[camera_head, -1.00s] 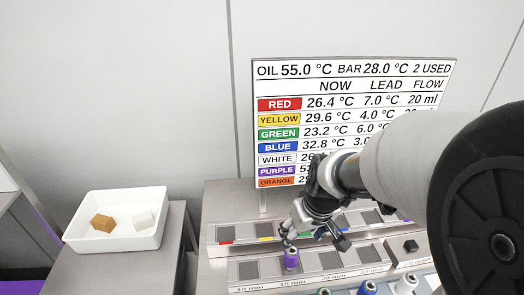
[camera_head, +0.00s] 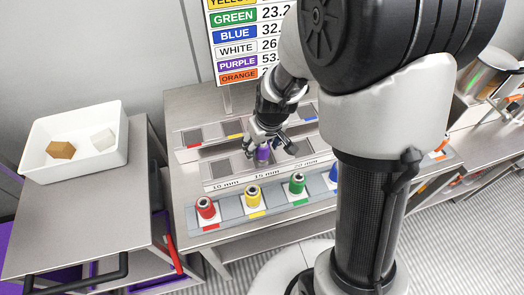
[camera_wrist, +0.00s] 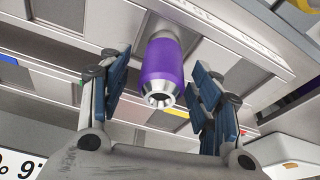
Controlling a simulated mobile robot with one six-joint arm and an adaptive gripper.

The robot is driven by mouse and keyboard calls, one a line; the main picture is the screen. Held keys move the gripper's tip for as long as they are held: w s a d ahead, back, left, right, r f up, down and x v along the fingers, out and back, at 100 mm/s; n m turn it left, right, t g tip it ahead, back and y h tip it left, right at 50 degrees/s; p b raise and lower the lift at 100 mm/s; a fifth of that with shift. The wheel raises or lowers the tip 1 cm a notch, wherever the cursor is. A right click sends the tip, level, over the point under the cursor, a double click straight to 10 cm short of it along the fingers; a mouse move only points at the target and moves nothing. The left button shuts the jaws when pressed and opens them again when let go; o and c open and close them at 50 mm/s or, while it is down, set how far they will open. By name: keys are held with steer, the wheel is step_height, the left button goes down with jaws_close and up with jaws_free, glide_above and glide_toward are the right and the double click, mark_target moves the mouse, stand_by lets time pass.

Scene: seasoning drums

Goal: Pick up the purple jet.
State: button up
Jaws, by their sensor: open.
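The purple jet (camera_head: 263,152) stands upright on the stepped metal rack, in the row labelled with mm sizes. In the wrist view the purple jet (camera_wrist: 162,68), with a silver tip, lies between my gripper's two blue-padded fingers, with a gap on each side. My gripper (camera_head: 270,146) is open around it and not closed on it. It shows large in the wrist view (camera_wrist: 160,95). My arm hides part of the rack on the right.
Red (camera_head: 206,208), yellow (camera_head: 253,196) and green (camera_head: 297,184) jets stand in the front row, close to my gripper. A white tray (camera_head: 72,170) with a brown and a white block sits on the left cart. A sign (camera_head: 236,75) stands behind.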

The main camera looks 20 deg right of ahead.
steer(key=shift+x, duration=1.1)
steer(key=shift+r, duration=0.1)
steer(key=shift+c, duration=0.6)
jaws_close()
